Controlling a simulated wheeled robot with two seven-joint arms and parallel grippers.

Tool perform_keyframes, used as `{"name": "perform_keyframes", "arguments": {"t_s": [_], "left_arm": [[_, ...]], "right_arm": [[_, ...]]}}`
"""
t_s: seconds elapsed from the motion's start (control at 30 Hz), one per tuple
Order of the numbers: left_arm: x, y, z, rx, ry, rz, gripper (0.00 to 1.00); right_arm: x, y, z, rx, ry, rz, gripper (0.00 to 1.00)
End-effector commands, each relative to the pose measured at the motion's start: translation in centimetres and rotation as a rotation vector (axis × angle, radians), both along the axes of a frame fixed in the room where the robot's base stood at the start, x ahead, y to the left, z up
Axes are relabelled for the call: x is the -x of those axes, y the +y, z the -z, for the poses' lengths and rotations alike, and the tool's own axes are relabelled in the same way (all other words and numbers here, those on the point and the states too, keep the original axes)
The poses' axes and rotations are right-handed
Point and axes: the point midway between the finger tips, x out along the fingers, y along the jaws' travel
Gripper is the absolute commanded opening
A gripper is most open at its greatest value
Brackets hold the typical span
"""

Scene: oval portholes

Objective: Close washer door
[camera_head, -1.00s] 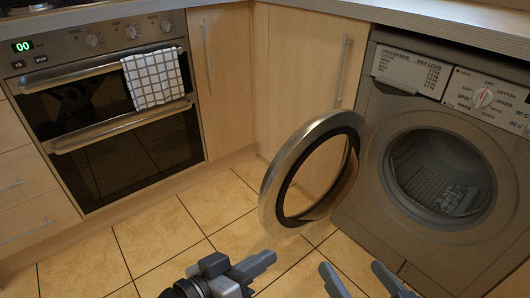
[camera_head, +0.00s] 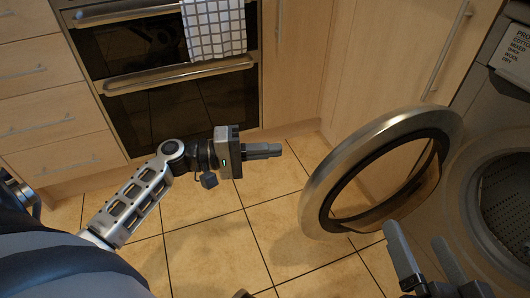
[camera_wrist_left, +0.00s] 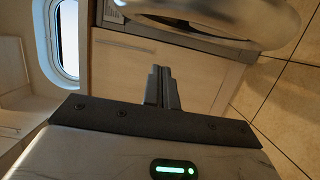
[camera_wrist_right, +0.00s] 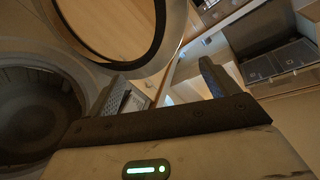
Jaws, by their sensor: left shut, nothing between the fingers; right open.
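The washer (camera_head: 490,110) stands at the right edge of the head view, partly cut off. Its round silver-rimmed door (camera_head: 335,170) is swung wide open to the left of the drum opening (camera_head: 505,205). My left gripper (camera_head: 280,150) is shut and empty, left of the door and apart from it, pointing right. In the left wrist view, part of the door (camera_wrist_left: 225,15) shows at the top, beyond the shut fingers (camera_wrist_left: 160,75). My right gripper (camera_head: 420,250) is open and empty, below the door's lower right side and in front of the washer. The right wrist view shows the door ring (camera_wrist_right: 115,60) and drum opening (camera_wrist_right: 40,110).
An oven (camera_head: 165,60) with a checked towel (camera_head: 214,28) on its handle stands at the back. Wooden drawers (camera_head: 50,90) are at the left and cupboard doors (camera_head: 385,50) behind the washer door. The tiled floor (camera_head: 210,220) is clear.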

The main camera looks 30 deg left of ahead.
Motion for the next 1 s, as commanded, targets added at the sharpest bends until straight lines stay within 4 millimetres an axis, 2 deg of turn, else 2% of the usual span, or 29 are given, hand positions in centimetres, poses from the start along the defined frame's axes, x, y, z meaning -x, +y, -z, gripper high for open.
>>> {"name": "perform_keyframes", "arguments": {"t_s": [0.27, 0.53, 1.0], "left_arm": [[-3.7, -4.9, 0.0, -0.001, -0.004, 0.001, 0.0], [-1.5, -7.6, 0.1, -0.002, 0.0, 0.001, 0.0], [-1.0, -8.1, 0.0, -0.002, 0.0, 0.0, 0.0]], "right_arm": [[-0.9, -0.3, -1.0, 0.025, -0.112, 0.016, 0.87], [-1.1, -0.4, -1.5, 0.034, -0.145, 0.023, 0.87], [-1.2, -0.4, -1.7, 0.034, -0.149, 0.023, 0.87]]}}
